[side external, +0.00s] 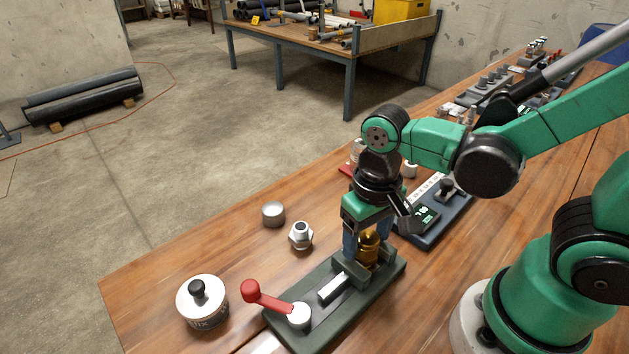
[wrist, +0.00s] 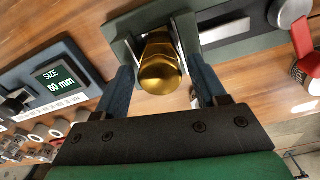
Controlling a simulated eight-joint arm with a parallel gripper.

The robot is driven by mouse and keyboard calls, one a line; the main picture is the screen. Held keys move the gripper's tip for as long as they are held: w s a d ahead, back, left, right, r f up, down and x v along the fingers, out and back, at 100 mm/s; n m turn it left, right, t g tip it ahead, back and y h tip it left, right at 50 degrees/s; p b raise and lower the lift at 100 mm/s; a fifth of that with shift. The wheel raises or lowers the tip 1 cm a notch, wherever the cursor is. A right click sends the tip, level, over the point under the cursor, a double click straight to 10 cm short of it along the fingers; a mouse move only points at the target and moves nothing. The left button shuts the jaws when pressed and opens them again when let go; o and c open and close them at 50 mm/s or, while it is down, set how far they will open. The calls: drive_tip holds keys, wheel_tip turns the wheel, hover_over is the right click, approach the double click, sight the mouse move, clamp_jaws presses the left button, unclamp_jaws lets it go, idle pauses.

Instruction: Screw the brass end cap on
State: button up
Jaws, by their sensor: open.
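The brass end cap (side external: 369,246) sits at the green vise (side external: 388,277), on the wooden bench. In the wrist view the brass cap (wrist: 160,70) shows its rounded end, between the vise's jaws. My gripper (side external: 360,240) points down over it. In the wrist view my gripper (wrist: 162,88) is open, with one blue finger on each side of the brass and a visible gap to each. The vise has a red-handled crank (side external: 265,297). The joint beneath the cap is hidden.
A grey round cap (side external: 273,214), a hex fitting (side external: 301,237) and a lidded tin (side external: 202,302) stand left of the vise. A size gauge (wrist: 55,82) reading 60 mm lies beyond it. More fittings (side external: 490,82) line the far bench. The front-left bench edge is clear.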

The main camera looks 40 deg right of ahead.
drive_tip(key=shift+n, duration=0.8)
drive_tip(key=n, duration=0.2)
drive_tip(key=shift+n, duration=0.4)
drive_tip(key=n, duration=0.3)
clamp_jaws()
